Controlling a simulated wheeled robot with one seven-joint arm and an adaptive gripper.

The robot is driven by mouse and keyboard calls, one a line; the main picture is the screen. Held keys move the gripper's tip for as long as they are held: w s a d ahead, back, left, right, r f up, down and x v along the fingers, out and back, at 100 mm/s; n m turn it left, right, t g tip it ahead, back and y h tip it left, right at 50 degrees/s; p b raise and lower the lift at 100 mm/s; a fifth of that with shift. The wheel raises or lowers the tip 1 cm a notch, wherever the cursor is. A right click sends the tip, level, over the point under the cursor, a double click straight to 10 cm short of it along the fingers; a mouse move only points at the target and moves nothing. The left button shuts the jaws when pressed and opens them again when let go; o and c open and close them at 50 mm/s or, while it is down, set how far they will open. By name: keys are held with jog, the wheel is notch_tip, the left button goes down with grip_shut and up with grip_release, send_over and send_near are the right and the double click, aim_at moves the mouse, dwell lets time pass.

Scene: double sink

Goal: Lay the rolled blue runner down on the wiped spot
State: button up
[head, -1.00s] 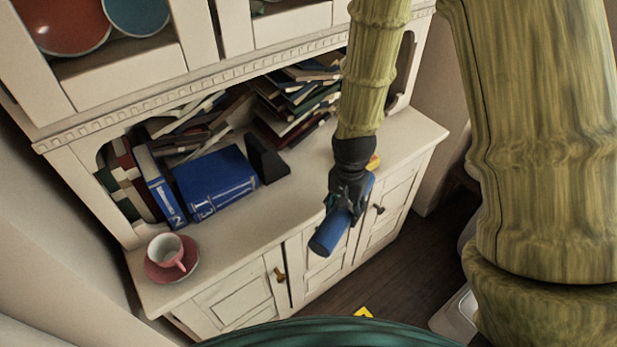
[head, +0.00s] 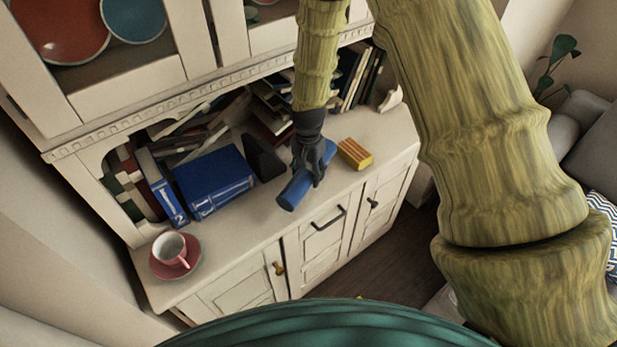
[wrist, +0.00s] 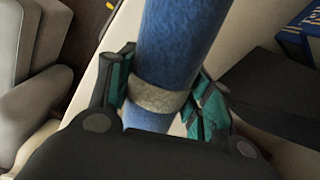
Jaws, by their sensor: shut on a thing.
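The rolled blue runner (head: 295,189) is held in my gripper (head: 311,161) above the white cabinet's worktop, toward its front edge in the head view. In the wrist view the blue roll (wrist: 182,45) has a greyish band around it, and the dark and teal fingers of my gripper (wrist: 162,102) are shut on it from both sides at that band. I cannot tell whether the roll touches the worktop. No wiped spot can be told apart on the worktop (head: 243,221).
A pink cup (head: 170,248) on a saucer stands at the worktop's left end. Blue binders (head: 214,181) and a black wedge-shaped object (head: 263,157) stand behind the roll. A yellow and brown block (head: 355,153) lies to its right. The worktop between cup and roll is bare.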

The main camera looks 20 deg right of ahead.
jog(key=shift+f+p, duration=0.75)
jog(key=shift+f, duration=0.95)
jog(key=shift+f, duration=0.15)
jog(key=o, duration=1.2)
jog(key=shift+r, duration=0.3)
jog(key=shift+r+b, duration=1.9)
jog(key=shift+r, duration=4)
